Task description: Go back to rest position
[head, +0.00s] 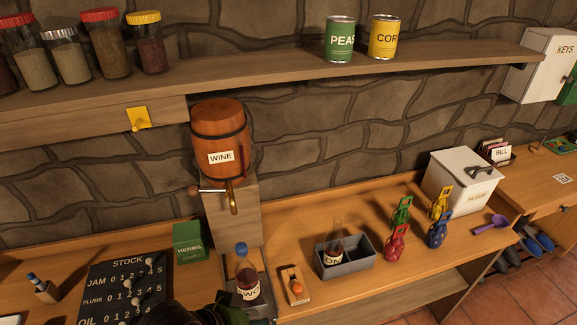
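Neither gripper's fingers show in the head view. A dark rounded shape with green and reddish edges (205,315) cuts into the bottom edge, left of centre. It may be part of my arm, but I cannot tell which one. A bottle with a blue cap and a label (246,275) stands upright below the tap of the wooden wine barrel (218,140), close to that dark shape. I see no finger on the bottle. A second labelled bottle (333,246) stands in a grey bin (358,264).
A stock board (128,283) and a green herbs box (189,242) are at left. Red, green, yellow and blue clips (396,244) stand right of the bin. A white box (460,182) is behind them. A shelf (300,74) with jars and cans overhangs the counter. The counter's front right is clear.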

